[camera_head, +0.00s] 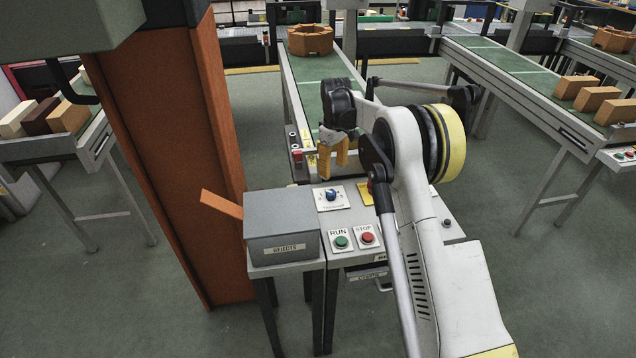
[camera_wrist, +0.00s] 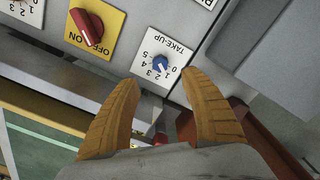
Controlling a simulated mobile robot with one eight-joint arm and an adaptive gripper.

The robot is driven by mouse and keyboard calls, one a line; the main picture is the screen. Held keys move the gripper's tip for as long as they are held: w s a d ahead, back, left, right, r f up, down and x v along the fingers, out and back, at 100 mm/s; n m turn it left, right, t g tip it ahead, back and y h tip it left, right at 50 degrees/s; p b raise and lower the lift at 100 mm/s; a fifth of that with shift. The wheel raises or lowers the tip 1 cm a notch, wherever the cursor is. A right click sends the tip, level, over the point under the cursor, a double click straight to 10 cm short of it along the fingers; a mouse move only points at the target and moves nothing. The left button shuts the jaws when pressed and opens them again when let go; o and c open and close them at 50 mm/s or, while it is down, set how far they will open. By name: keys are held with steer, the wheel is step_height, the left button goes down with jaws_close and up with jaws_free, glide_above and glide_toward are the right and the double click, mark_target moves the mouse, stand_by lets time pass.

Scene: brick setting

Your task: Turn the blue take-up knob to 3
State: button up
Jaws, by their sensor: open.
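The blue take-up knob (camera_wrist: 160,62) sits on a white dial plate (camera_wrist: 179,51) marked TAKE-UP, with numbers 0 to 5; the lettering is upside down in the wrist view. Its pale pointer mark seems to face the lower right, near 0, but is too small to read exactly. In the head view the knob (camera_head: 331,194) is on the grey control panel's top. My gripper (camera_head: 332,170) is above and behind the knob, with its yellow fingers pointing down. In the wrist view the fingers (camera_wrist: 162,95) are spread apart and empty, and the knob shows beyond the gap, apart from them.
A red OFF/ON switch (camera_wrist: 86,29) on a yellow plate is beside the take-up dial. Green RUN (camera_head: 341,241) and red STOP (camera_head: 367,237) buttons are on the panel's near side. A grey REJECTS box (camera_head: 281,226) and an orange column (camera_head: 175,140) stand left.

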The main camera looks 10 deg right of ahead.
mark_target(332, 193)
steer(key=shift+w+f, duration=0.15)
steer(key=shift+f, duration=0.3)
step_height(332, 193, down, 10)
steer(key=b, duration=0.3)
steer(key=shift+f+b, duration=0.15)
steer(key=shift+b, duration=0.15)
jaws_close()
